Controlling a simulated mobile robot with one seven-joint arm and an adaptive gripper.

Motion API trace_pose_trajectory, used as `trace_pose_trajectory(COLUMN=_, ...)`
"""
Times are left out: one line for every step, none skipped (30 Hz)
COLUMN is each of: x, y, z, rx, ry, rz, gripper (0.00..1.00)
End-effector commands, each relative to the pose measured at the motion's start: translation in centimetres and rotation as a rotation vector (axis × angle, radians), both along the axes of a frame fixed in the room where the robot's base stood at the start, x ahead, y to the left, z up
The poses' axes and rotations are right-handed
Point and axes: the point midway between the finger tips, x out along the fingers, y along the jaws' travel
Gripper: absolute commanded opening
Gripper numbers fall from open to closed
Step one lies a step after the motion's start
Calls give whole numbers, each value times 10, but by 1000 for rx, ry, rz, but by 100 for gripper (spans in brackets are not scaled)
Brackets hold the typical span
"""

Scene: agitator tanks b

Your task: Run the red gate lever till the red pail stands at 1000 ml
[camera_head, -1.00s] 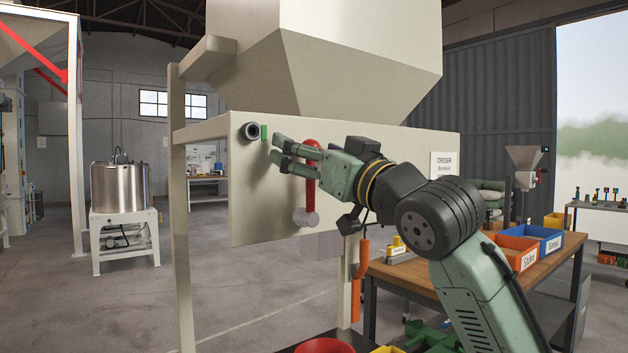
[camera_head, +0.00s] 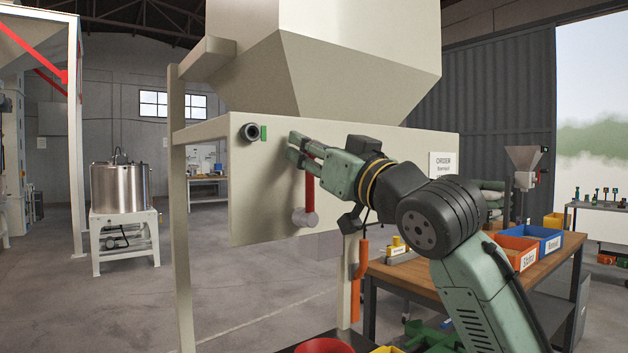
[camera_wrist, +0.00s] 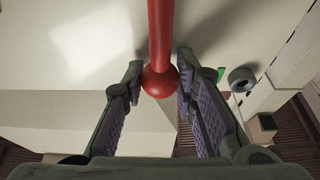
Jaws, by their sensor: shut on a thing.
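The red gate lever (camera_head: 310,190) stands upright on the pale panel under the hopper, with its round grey pivot (camera_head: 304,217) at the bottom. My gripper (camera_head: 297,147) is at the lever's upper end. In the wrist view the lever (camera_wrist: 160,35) runs down between the two fingers, with its ball end near the fingertips, and the jaws are closed onto it. Only the rim of the red pail (camera_head: 322,346) shows at the bottom edge of the head view. Its fill level and any scale are hidden.
A dark round fitting with a green mark (camera_head: 252,132) is on the panel left of my gripper. An order card (camera_head: 444,164) hangs at right. A wooden bench (camera_head: 450,280) with orange and blue bins stands at right. Open floor lies to the left.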

Motion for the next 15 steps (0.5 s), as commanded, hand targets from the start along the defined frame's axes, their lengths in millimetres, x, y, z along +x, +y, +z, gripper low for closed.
trace_pose_trajectory(x=4, y=0, z=-3, rx=-3, ry=9, rz=-2, gripper=11)
trace_pose_trajectory(x=4, y=1, z=-4, rx=-4, ry=10, rz=-2, gripper=11)
trace_pose_trajectory(x=4, y=1, z=-4, rx=-4, ry=10, rz=-2, gripper=10)
trace_pose_trajectory(x=4, y=1, z=-4, rx=-4, ry=10, rz=-2, gripper=10)
trace_pose_trajectory(x=4, y=0, z=-4, rx=-4, ry=11, rz=-2, gripper=10)
trace_pose_trajectory(x=4, y=0, z=-4, rx=-4, ry=11, rz=-1, gripper=10)
trace_pose_trajectory(x=5, y=-1, z=-5, rx=-3, ry=12, rz=-1, gripper=10)
trace_pose_trajectory(x=6, y=-2, z=-5, rx=-3, ry=12, rz=-1, gripper=10)
trace_pose_trajectory(x=8, y=-4, z=-6, rx=-3, ry=13, rz=0, gripper=10)
trace_pose_trajectory(x=9, y=-5, z=-6, rx=-3, ry=14, rz=-1, gripper=11)
trace_pose_trajectory(x=10, y=-7, z=-7, rx=-2, ry=14, rz=-1, gripper=11)
trace_pose_trajectory(x=12, y=-9, z=-8, rx=-3, ry=15, rz=-2, gripper=11)
trace_pose_trajectory(x=13, y=-10, z=-9, rx=-3, ry=15, rz=-2, gripper=10)
trace_pose_trajectory(x=14, y=-11, z=-9, rx=-4, ry=16, rz=-2, gripper=10)
trace_pose_trajectory(x=16, y=-13, z=-10, rx=-3, ry=16, rz=-3, gripper=11)
